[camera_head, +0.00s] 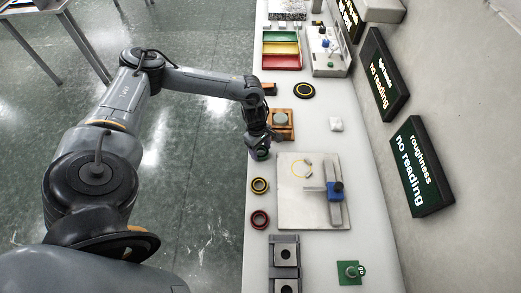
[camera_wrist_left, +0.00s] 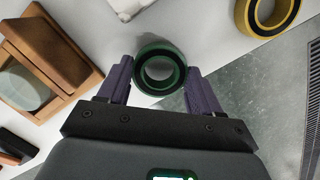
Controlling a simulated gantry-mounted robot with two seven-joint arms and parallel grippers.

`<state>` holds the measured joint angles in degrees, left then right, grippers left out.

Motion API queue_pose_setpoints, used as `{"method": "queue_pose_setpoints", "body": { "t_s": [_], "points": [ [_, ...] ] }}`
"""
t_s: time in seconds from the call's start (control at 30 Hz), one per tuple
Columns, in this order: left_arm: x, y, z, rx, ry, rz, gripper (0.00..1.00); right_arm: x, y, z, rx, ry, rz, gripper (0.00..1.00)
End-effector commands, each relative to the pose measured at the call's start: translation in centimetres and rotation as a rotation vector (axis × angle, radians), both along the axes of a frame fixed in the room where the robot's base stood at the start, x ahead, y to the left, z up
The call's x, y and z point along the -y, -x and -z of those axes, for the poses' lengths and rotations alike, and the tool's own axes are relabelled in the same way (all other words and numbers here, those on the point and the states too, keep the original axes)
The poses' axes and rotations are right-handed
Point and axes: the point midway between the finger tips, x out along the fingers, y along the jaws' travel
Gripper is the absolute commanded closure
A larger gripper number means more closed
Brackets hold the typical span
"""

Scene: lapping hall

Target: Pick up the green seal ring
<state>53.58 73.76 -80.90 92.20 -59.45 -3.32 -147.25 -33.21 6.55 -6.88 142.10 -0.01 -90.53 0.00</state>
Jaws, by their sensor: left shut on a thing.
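The green seal ring (camera_wrist_left: 159,67) is held between the two purple fingers of my left gripper (camera_wrist_left: 160,85) in the left wrist view. In the head view, my left gripper (camera_head: 262,152) is at the left edge of the white bench, with a bit of the green ring (camera_head: 261,155) showing under it. I cannot tell whether the ring touches the bench or is lifted. My right gripper is not in view.
A yellow ring (camera_head: 260,185) and a red ring (camera_head: 260,219) lie nearer on the bench (camera_head: 354,180). A wooden block with a grey disc (camera_head: 281,118) stands just beyond the gripper. A pale plate (camera_head: 300,215) with a blue-and-grey gauge (camera_head: 335,190) lies to the right.

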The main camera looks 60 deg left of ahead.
Motion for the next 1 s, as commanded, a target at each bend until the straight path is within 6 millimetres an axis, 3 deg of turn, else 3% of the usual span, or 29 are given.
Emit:
{"method": "queue_pose_setpoints", "body": {
  "t_s": [0.2, 0.6, 0.8, 1.0],
  "points": [
    [0.0, -0.1, -3.4, 0.004, 0.0, 0.001, 0.67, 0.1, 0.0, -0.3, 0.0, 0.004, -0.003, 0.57],
    [8.1, 1.1, -7.9, 0.002, 0.003, 0.008, 0.67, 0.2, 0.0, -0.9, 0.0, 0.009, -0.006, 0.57],
    [10.5, 1.5, -9.3, 0.001, 0.002, 0.005, 0.67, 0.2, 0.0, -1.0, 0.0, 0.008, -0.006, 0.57],
    [11.5, 0.9, -10.6, 0.005, 0.002, 0.001, 0.67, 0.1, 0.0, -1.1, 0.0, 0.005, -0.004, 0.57]
  ]
}}
